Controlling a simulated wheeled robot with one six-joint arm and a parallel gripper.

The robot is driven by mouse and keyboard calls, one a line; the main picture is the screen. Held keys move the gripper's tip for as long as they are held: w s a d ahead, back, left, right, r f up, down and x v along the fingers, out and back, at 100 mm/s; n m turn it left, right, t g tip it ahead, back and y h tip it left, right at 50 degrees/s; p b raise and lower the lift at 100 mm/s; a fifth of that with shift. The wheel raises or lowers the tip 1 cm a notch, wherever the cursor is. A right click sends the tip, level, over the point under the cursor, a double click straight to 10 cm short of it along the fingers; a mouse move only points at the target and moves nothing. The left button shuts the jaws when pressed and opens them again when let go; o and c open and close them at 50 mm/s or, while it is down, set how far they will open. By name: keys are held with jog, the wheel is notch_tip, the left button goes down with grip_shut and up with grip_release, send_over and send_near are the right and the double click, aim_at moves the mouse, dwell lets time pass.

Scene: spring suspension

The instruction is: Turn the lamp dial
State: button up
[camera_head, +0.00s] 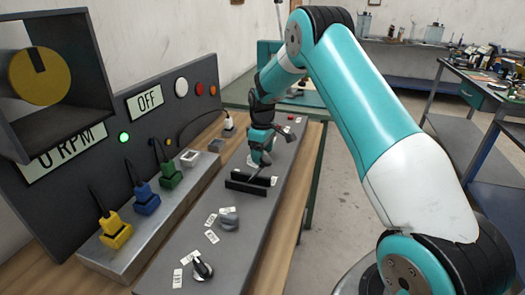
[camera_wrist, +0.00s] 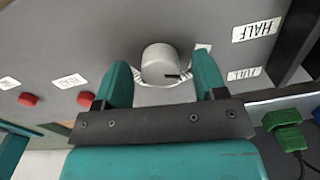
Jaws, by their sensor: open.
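A round light-grey dial (camera_wrist: 159,62) with a dark pointer mark sits on the grey panel in the wrist view, and labels reading HALF and apparently FULL lie to its right. My gripper (camera_wrist: 162,68) is open, with one teal finger on each side of the dial. I cannot tell whether either finger touches it. In the head view my gripper (camera_head: 259,163) is low over the far half of the grey panel (camera_head: 180,238), just beyond a black slotted holder (camera_head: 248,185). The dial is hidden behind my gripper there.
Two red buttons (camera_wrist: 87,99) sit left of the dial. Nearer on the panel are a grey knob (camera_head: 229,221) and a black-and-white knob (camera_head: 202,267). Yellow (camera_head: 115,232), blue (camera_head: 146,199) and green (camera_head: 170,176) plugs stand left. An upright board reads OFF (camera_head: 149,99).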

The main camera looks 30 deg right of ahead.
jog(key=shift+f, duration=0.1)
jog(key=c, duration=0.9)
jog(key=shift+c, duration=0.2)
jog(key=shift+m, duration=0.3)
jog(key=m, duration=0.4)
jog(key=shift+m, duration=2.1)
jog(key=o, duration=0.9)
